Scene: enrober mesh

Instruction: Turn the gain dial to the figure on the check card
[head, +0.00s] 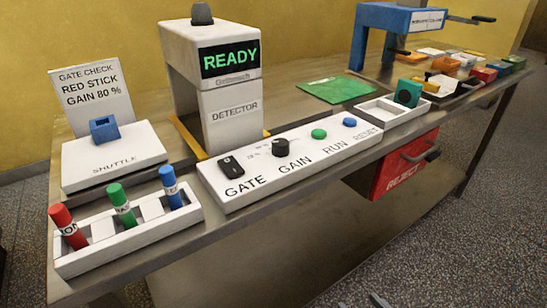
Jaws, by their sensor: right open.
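The check card (92,95) stands at the back left and reads "GATE CHECK, RED STICK, GAIN 80 %". The gain dial (280,147) is a small black knob on the white control panel (245,195), above the word GAIN. The scale marks around it are too small to read, so I cannot tell its setting. Only the grey tips of my right gripper (361,303) show at the bottom edge, open, well in front of and below the panel. Nothing touches the dial. My left gripper is out of view.
A black gate switch (231,166), green run button (319,133) and blue button (350,122) flank the dial. The detector (232,115) shows READY behind. A stick rack (125,240) and shuttle (112,160) stand left. A red reject drawer (400,165) hangs under the bench.

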